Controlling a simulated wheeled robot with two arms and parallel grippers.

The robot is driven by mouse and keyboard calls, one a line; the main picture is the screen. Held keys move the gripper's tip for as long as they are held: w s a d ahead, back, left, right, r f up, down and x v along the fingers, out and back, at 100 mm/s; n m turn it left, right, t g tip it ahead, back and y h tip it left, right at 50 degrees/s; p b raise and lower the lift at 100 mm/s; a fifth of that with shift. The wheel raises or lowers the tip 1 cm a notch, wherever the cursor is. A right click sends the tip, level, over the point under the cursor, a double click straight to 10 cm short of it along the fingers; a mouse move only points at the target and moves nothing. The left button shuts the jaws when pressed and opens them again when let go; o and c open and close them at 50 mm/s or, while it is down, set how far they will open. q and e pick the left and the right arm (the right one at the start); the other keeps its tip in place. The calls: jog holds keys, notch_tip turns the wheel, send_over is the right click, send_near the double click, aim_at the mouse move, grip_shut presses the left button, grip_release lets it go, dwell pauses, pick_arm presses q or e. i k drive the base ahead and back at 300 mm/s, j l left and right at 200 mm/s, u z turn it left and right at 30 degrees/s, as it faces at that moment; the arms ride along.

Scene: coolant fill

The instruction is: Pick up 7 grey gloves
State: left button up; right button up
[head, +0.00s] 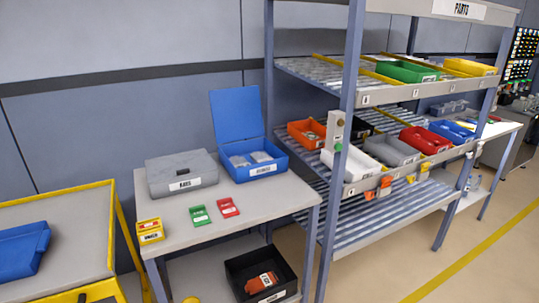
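No grey gloves can be made out for certain. An open blue box (262,172) with its lid raised stands on the grey table (250,207). Small grey items (240,160) lie inside it, too small to tell whether they are gloves. A closed grey case (181,174) with a white label stands to its left; its contents are hidden. Neither of my grippers is in view.
Small yellow (150,231), green (200,216) and red (228,207) boxes lie on the table. A black bin (258,290) sits beneath. A parts rack (352,130) with coloured bins stands right. A yellow-edged cart (75,206) is left. Floor at lower right is clear.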

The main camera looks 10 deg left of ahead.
aim_at(258, 157)
jog(key=i+l+u, duration=0.35)
jog(key=l, duration=0.3)
jog(key=i+l+u, duration=0.2)
jog(key=l, duration=0.2)
jog(key=i+l+u, duration=0.15)
jog(key=l, duration=0.25)
jog(key=i, duration=0.05)
